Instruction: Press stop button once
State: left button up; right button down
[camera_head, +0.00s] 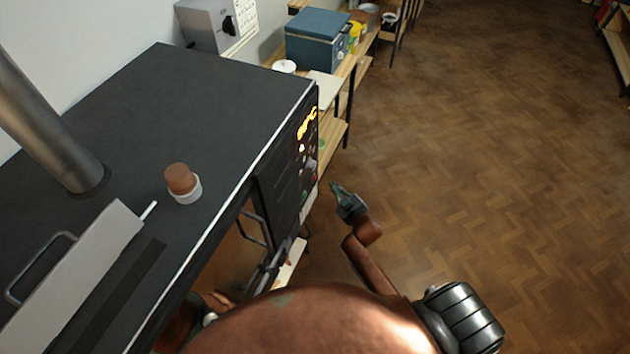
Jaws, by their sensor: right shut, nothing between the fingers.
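The dark kiln (200,90) fills the left of the view. Its front control panel (294,160) is seen at a steep angle, with a lit orange display (307,123). Below the display are small controls, among them a red button (313,178) and a green button (304,193). Any labels are too small to read. My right gripper (335,186) is shut and empty, just right of the red button and apart from the panel. My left gripper (270,268) is low by the kiln front, partly hidden by my body; its jaws are unclear.
A brown and white plug (180,180), a grey handled plate (75,275) and a metal flue pipe (50,125) are on the kiln top. A door handle (252,226) sticks out from the kiln front. A shelf bench with a blue box (318,40) stands behind.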

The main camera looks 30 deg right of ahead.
aim_at(314, 178)
jog(key=shift+w+a+b, duration=0.45)
jog(key=shift+w+a, duration=0.95)
jog(key=shift+w, duration=0.25)
jog(key=shift+w+a, duration=0.3)
jog(key=shift+w, duration=0.1)
jog(key=shift+w+a, duration=0.3)
dwell(1.1)
jog(key=shift+s+d, duration=0.1)
jog(key=shift+d, duration=0.05)
jog(key=shift+s+d+p, duration=0.4)
jog(key=shift+s+d, duration=0.05)
jog(key=shift+s, duration=0.1)
dwell(0.4)
